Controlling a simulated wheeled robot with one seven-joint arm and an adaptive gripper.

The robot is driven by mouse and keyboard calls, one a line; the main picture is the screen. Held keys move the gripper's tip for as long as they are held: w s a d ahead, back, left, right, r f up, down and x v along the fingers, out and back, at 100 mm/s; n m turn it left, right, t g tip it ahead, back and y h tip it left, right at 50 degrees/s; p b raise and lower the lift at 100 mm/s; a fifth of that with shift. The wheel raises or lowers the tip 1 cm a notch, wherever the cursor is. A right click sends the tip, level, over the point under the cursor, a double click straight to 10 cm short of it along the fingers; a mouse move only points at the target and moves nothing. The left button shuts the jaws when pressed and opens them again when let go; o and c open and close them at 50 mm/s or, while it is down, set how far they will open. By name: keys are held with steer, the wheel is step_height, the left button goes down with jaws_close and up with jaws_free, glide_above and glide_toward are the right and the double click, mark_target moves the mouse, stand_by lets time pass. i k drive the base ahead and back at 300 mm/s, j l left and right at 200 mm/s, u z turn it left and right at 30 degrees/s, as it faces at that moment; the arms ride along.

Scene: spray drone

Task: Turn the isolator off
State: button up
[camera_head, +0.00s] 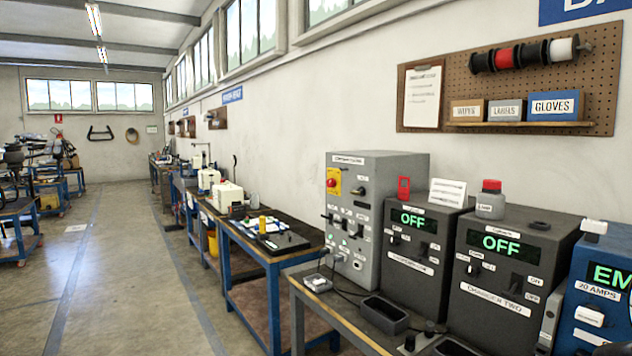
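A tall grey metal cabinet (386,168) stands on the bench against the right wall. Its front has a yellow plate with a red knob (332,182), a black rotary handle (361,190), several small black switches and white labels. The labels are too small to read, so I cannot tell which control is the isolator or its position. Right of it, two dark grey charger boxes (420,285) and (507,318) show "OFF" in green. A red tag-like piece (404,189) stands on the first box. My gripper is not in view.
A blue "20 AMPS" unit (596,305) is cut off at the right edge. Black trays (384,314), cables and a small grey box (317,283) lie on the bench front. A blue-framed bench (262,258) stands beyond. The floor aisle (130,270) at left is clear.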

mark_target(330, 183)
steer(key=i+j+z, duration=0.1)
steer(key=i+j, duration=2.25)
